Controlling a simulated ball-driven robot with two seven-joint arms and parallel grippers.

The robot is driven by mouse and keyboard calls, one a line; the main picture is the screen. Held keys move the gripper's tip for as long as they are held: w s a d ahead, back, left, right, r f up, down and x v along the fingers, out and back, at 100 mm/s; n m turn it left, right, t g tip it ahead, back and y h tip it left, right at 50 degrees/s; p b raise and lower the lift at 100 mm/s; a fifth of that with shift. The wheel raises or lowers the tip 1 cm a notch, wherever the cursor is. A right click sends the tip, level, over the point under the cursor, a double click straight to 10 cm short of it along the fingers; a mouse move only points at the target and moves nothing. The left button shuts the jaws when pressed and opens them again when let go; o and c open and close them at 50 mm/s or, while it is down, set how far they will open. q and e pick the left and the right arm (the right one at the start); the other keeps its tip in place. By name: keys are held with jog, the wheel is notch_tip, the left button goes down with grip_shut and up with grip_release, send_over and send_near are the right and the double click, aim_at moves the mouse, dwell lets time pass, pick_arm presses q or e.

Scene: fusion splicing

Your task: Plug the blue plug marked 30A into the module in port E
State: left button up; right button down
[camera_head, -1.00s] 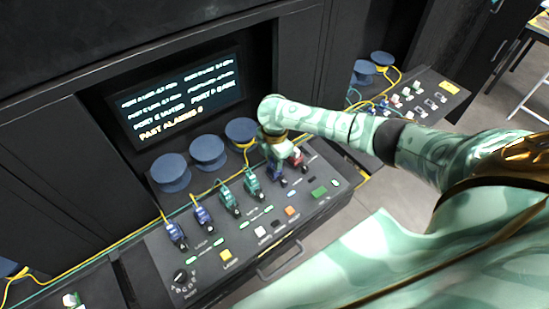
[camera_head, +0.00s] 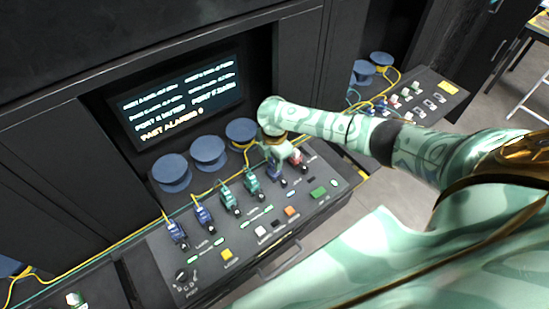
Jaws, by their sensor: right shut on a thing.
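My right gripper (camera_head: 279,153) reaches over the sloped panel from the right and points down at its upper right part. It is shut on a blue plug (camera_head: 274,172), which stands at the panel in the row of plugs; I cannot tell how deep it sits. The 30A mark and the port letters are too small to read. A red plug (camera_head: 298,159) is just right of the gripper. Two teal plugs (camera_head: 252,185) (camera_head: 228,200) and two more blue plugs (camera_head: 203,216) (camera_head: 176,232) stand to the left. My left gripper is out of view.
Blue round spools (camera_head: 171,173) stand behind the row, with yellow cables running past them. A lit screen (camera_head: 178,101) is above. Buttons, a green block (camera_head: 319,192) and a knob (camera_head: 182,276) are on the front of the panel (camera_head: 218,272). A second panel stands at the right.

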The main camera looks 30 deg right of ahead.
jog(key=shift+f+b, duration=0.3)
jog(key=shift+f, duration=0.25)
dwell(0.4)
jog(key=c, duration=1.1)
grip_release()
notch_tip(320, 180, up, 16)
jog(key=p, duration=0.4)
jog(key=shift+r, duration=0.2)
